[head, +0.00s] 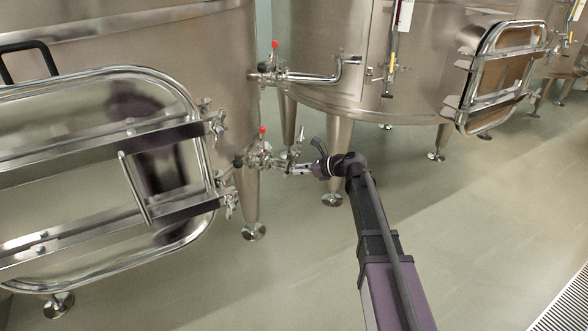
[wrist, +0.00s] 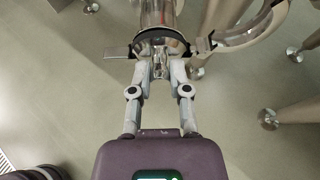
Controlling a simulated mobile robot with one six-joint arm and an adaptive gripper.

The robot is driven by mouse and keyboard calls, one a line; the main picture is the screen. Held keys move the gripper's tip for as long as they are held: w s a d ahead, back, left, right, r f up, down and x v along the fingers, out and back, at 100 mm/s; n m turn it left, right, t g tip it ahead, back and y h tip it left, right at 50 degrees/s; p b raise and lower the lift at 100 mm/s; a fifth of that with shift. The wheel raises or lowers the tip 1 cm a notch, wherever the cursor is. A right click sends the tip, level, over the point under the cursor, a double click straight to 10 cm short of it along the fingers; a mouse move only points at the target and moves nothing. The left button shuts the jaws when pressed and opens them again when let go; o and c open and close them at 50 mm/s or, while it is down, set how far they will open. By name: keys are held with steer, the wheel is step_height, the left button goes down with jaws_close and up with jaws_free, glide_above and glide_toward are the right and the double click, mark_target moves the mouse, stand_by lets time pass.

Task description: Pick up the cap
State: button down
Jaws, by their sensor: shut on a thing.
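My gripper (wrist: 161,66) reaches the end of a steel valve outlet on the left vat. In the wrist view its two grey fingers are closed in on a round steel cap (wrist: 160,42) at the pipe's end. The fingertips partly hide the cap, and I cannot tell whether it is still seated on the pipe. In the head view my gripper (head: 304,169) is small beside the lower valve (head: 262,158), which has a red knob on top. The cap is too small to make out there.
The left vat (head: 165,30) has a large framed door (head: 135,188) left of the valve. A second valve with a red knob (head: 275,45) and pipe sits above. Another vat (head: 420,60) stands behind on steel legs. The floor (head: 480,240) on the right is clear.

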steer(key=shift+r, duration=0.1)
step_height(320, 180, up, 7)
steer(key=p, duration=0.8)
steer(key=s+d, duration=0.2)
steer(key=d, duration=0.4)
steer(key=s+d+b, duration=0.1)
steer(key=s+d, duration=0.1)
steer(key=d, duration=0.5)
steer(key=shift+s+d, duration=0.25)
steer(key=shift+s, duration=0.15)
